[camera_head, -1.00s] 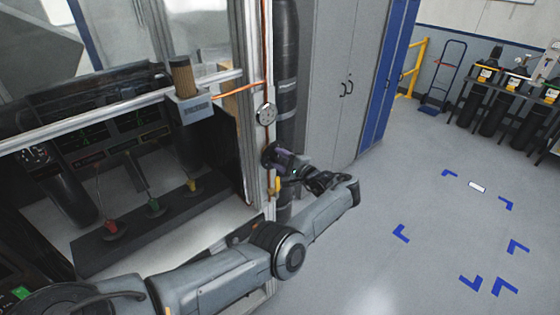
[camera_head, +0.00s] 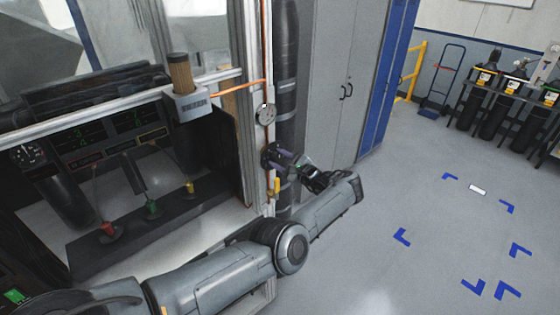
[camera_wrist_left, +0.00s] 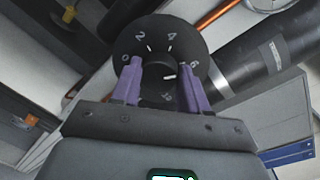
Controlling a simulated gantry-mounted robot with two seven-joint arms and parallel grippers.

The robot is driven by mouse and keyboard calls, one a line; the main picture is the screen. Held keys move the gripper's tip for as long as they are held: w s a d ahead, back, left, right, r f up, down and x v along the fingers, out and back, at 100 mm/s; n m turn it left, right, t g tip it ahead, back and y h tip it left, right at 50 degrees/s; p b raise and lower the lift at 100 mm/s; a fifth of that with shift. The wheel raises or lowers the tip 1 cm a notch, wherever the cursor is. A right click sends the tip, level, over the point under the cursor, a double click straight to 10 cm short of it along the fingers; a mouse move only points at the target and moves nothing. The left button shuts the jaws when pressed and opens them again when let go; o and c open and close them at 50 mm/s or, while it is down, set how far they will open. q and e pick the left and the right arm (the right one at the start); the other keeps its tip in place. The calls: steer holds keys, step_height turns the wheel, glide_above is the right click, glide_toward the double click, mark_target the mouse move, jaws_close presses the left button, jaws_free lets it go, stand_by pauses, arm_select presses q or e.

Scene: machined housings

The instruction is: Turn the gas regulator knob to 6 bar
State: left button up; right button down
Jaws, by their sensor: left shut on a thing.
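The regulator knob (camera_wrist_left: 160,73) is black and sits in the middle of a round black dial (camera_wrist_left: 150,28) with white numbers, among them 0, 2, 4 and 6. A white mark on the knob points right, roughly toward the 6; the exact reading is hard to tell. My left gripper (camera_wrist_left: 161,88) has its two purple fingers on either side of the knob and is shut on it.
A copper pipe (camera_head: 263,45) runs down the frame post. A dark cylinder (camera_head: 287,80) stands behind it. A yellow handle (camera_head: 276,186) is just below the gripper. Grey cabinets (camera_head: 335,120) stand to the right, and the floor (camera_head: 420,205) there is clear.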

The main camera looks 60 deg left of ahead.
arm_select(q)
steer(key=o, duration=1.1)
steer(key=shift+d, duration=0.15)
steer(key=shift+w+d, duration=0.15)
steer(key=shift+d, duration=0.05)
steer(key=shift+b+v, duration=1.6)
steer(key=shift+v, duration=3.45)
